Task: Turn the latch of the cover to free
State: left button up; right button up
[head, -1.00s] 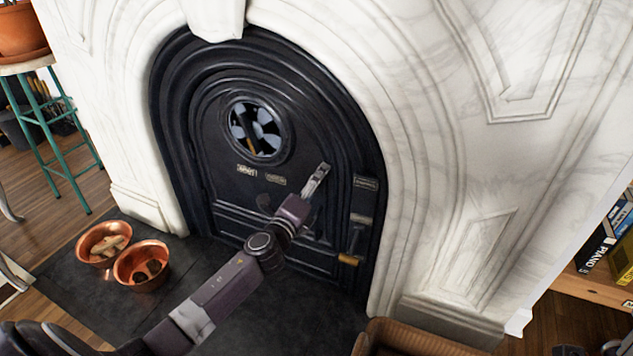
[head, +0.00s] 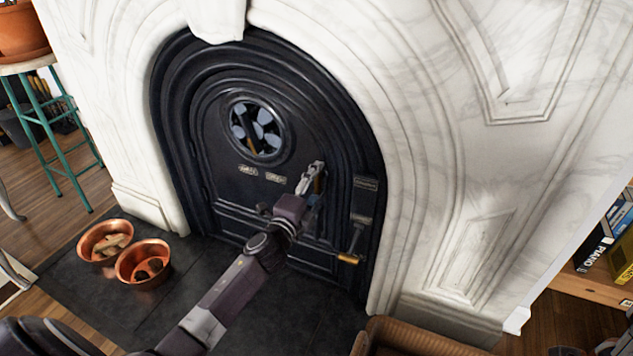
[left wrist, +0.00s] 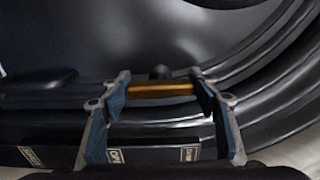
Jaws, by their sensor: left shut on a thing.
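The black iron cover (head: 235,205) fills the fireplace arch, with a round fan-shaped vent (head: 256,129) near its top. My left gripper (head: 314,172) is at the cover's right side, below and right of the vent. In the left wrist view, its two fingers (left wrist: 160,89) are on either end of a brass-coloured bar, the latch handle (left wrist: 160,90), and are shut on it. The bar lies level across that picture, with a dark knob behind it. In the head view the gripper mostly hides the latch. My right gripper is not in view.
A separate lever with a brass grip (head: 348,259) hangs lower right of the gripper. Small label plates (head: 275,178) are on the cover. White marble (head: 425,170) surrounds the arch. Two copper bowls (head: 143,264) stand on the dark hearth at left.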

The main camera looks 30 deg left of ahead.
pick_arm(q)
jog(key=o, duration=1.4)
jog(key=s, duration=1.2)
jog(key=shift+d, duration=0.3)
jog(key=shift+d, duration=0.1)
